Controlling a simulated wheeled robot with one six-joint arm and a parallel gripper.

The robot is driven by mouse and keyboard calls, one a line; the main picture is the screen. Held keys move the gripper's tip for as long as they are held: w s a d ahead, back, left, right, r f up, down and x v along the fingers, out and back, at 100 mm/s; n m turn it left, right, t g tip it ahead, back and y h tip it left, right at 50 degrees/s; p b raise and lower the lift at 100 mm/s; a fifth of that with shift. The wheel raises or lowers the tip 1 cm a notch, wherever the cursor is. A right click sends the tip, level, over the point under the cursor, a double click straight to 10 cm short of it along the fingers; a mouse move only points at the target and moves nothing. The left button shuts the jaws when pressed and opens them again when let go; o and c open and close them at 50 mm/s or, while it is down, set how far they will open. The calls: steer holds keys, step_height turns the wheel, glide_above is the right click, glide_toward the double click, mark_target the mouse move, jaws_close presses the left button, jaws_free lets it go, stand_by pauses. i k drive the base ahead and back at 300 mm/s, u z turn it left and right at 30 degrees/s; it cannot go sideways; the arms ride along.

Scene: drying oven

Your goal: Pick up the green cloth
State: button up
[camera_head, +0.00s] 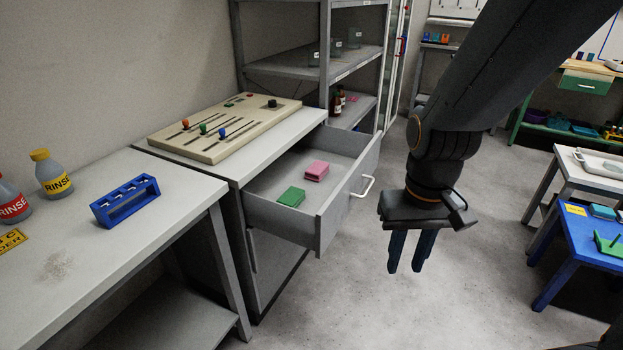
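The green cloth (291,197) lies folded as a small block in the open drawer (262,212), towards its front left. A pink folded cloth (316,171) lies behind it in the same drawer. My gripper (407,271) hangs fingers down over the floor, to the right of the drawer and outside it. Its two blue fingers stand a little apart with nothing between them. It is clear of the drawer front and its handle (365,187).
A slider panel (225,127) sits on the cabinet above the drawer. A left bench (130,235) holds a blue rack (125,201) and rinse bottles (51,174). Grey shelves (330,70) stand behind. A blue table (577,237) stands at right. The floor between is clear.

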mark_target(293, 197)
steer(key=z, duration=0.65)
steer(key=i, duration=1.4)
steer(key=u, duration=0.65)
